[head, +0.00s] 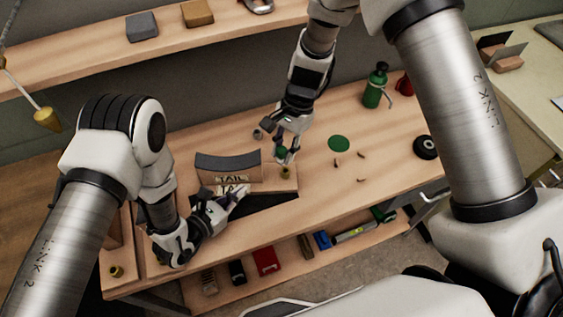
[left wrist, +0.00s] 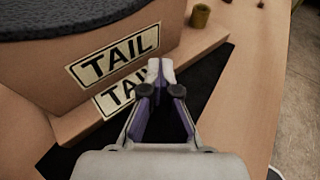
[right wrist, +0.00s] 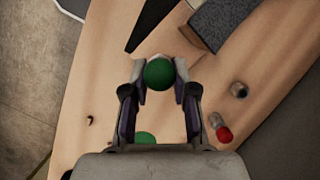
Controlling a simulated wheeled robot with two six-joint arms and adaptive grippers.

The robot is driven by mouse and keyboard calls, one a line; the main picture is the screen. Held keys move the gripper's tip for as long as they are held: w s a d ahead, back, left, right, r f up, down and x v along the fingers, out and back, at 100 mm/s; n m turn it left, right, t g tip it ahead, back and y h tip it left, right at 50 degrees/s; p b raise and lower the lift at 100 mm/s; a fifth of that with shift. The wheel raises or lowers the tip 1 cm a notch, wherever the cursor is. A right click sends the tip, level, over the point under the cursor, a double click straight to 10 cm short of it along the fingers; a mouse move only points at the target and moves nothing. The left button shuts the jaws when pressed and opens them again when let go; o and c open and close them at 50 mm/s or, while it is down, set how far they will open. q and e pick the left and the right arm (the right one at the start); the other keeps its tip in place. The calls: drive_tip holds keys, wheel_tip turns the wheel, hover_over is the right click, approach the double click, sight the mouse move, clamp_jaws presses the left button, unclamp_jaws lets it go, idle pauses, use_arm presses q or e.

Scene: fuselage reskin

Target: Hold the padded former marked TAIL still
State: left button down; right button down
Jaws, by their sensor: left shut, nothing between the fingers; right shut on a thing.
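The padded former marked TAIL (head: 243,163) stands on a wooden base, its dark curved pad on top. It also shows in the left wrist view (left wrist: 50,65), with one TAIL label on its face and another on the base below. My left gripper (head: 241,191) is shut and empty at the labelled front side; its tips (left wrist: 160,72) overlap the lower label, and contact is unclear. My right gripper (head: 287,158) is shut on a round green object (right wrist: 159,74), beside the former's right end. The pad's end shows in the right wrist view (right wrist: 215,22).
A brass cylinder (head: 285,173) stands at the base's right end. A lower shelf (head: 219,292) holds several tools.

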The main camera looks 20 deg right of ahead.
use_arm(q)
drive_tip(key=shift+s+f, duration=0.2)
drive_tip(key=shift+s, duration=0.05)
use_arm(e)
drive_tip(key=shift+d+v, duration=0.25)
drive_tip(key=shift+v, duration=0.9)
drive_tip(key=shift+f, duration=0.15)
drive_tip(key=shift+f, duration=2.5)
drive_tip(key=c, duration=1.7)
unclamp_jaws()
clamp_jaws()
drive_tip(key=shift+f, duration=1.55)
